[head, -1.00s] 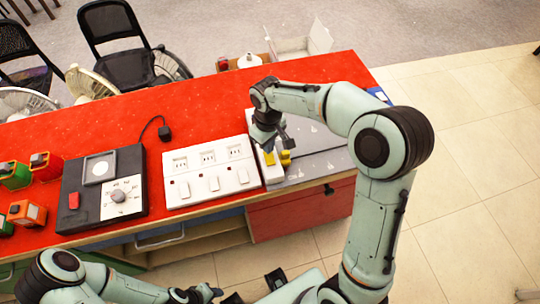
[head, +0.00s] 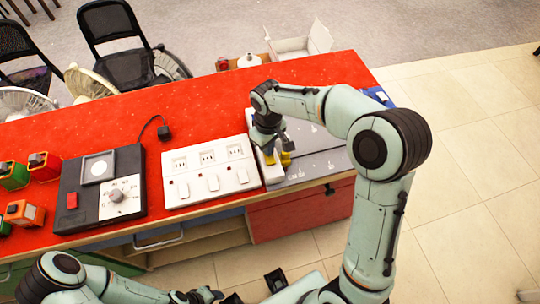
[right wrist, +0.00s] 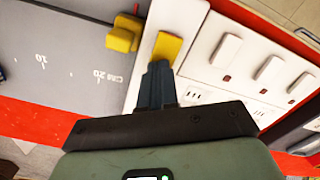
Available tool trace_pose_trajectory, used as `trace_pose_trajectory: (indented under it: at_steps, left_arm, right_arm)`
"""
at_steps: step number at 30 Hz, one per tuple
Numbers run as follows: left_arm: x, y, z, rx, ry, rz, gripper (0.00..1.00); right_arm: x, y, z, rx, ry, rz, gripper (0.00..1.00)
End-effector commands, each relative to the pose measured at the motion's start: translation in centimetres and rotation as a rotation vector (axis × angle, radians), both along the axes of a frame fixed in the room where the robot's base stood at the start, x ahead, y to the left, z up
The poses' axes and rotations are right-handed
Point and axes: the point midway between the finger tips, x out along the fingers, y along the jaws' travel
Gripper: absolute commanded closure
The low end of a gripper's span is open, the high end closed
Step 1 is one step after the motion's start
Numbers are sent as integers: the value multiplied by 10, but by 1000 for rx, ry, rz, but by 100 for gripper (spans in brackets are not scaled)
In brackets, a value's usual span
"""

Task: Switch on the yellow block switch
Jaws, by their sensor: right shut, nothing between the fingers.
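The yellow block switch (right wrist: 168,47) is a yellow rocker on a white panel; it also shows in the head view (head: 269,158), partly hidden by my right gripper. My right gripper (right wrist: 158,68) is shut and empty. Its fingertips are at the near end of the yellow rocker, overlapping its edge in the right wrist view; I cannot tell whether they press it. In the head view the right gripper (head: 284,147) is just above the switch. My left gripper (head: 212,293) is low at the bottom edge, its jaws unclear.
Another yellow piece (right wrist: 122,38) lies beside the switch on a grey board with ruler-like markings (head: 318,160). A white panel with several rockers and sockets (head: 210,172) is on the other side. A black box with a dial (head: 102,185) stands further left on the red tabletop (head: 190,110).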

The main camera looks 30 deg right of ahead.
Motion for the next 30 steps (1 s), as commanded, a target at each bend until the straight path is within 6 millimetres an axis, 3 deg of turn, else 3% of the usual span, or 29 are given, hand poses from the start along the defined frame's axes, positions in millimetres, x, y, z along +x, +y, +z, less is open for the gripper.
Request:
trace_pose_trajectory:
  at_steps: [11, 30]
  left_arm:
    - [0, 0, 0, 0, 0, 0, 57]
    - [24, 0, 36, 0, -27, 0, 57]
  right_arm:
    - [-1, 0, -2, 0, 4, 0, 100]
    - [1, 0, 49, 0, 0, 0, 100]
